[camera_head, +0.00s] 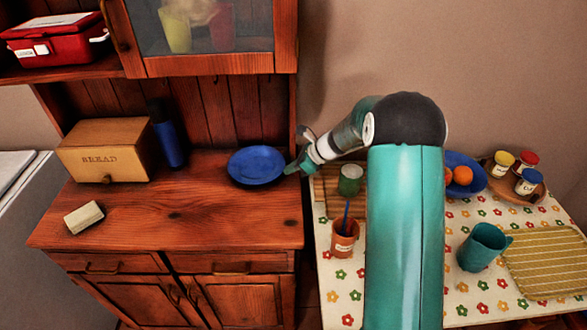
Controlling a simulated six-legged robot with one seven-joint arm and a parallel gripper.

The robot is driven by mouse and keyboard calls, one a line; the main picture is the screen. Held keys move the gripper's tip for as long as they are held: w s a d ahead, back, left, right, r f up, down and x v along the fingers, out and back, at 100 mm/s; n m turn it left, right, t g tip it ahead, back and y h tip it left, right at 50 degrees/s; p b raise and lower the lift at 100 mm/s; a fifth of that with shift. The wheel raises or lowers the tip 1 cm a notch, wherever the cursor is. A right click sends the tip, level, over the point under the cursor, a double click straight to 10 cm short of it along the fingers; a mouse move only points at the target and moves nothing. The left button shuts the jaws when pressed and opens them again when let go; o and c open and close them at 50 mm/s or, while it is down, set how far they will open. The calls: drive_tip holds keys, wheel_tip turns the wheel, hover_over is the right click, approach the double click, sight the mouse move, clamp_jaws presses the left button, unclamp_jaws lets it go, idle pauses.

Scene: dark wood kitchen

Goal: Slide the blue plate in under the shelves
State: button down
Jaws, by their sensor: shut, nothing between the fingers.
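The blue plate (256,166) lies flat on the wooden counter of the hutch (190,215), toward its right side. The upper shelves (200,64) of the hutch, with a glass-fronted cabinet, stand above and behind the counter. My gripper (289,169) is shut and empty at the plate's right edge. Its tip looks very close to the rim; I cannot tell whether it touches. My arm reaches in from the right.
A bread box (106,149) and a dark blue bottle (167,134) stand at the counter's back left. A pale block (83,217) lies at front left. The front middle counter is clear. A flowered table (340,290) with cups and a fruit bowl stands right.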

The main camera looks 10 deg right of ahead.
sight(270, 172)
drive_tip(key=w+a, duration=0.2)
drive_tip(key=a, duration=0.1)
drive_tip(key=shift+a, duration=0.25)
drive_tip(key=shift+d, duration=0.1)
